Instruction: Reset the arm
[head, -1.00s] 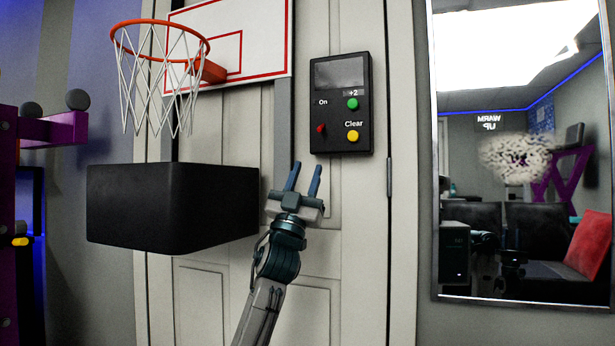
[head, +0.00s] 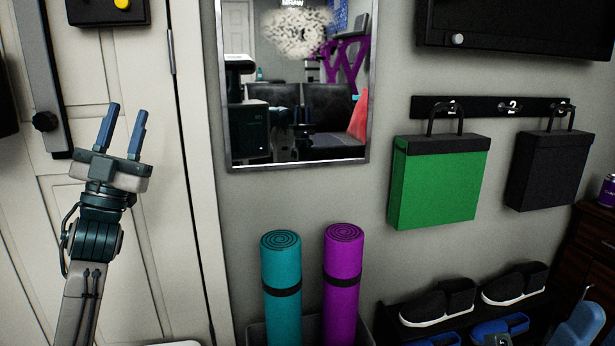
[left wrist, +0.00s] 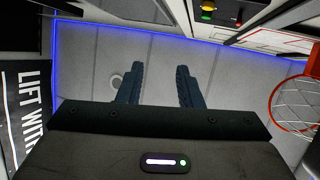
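My left gripper (head: 126,110) is raised in front of the white door (head: 160,220) at the left of the head view. Its two blue fingers point up, apart, with nothing between them. In the left wrist view the fingers (left wrist: 160,72) also show a clear gap, with the pale ceiling behind them. The left arm comes up from the bottom left and touches nothing that I can see.
A mirror (head: 367,90) hangs right of the door. Teal (head: 281,270) and purple (head: 343,270) rolled mats stand below it. Green (head: 437,185) and black (head: 545,170) bags hang on the wall above shoes (head: 437,302). The left wrist view shows a hoop (left wrist: 292,127).

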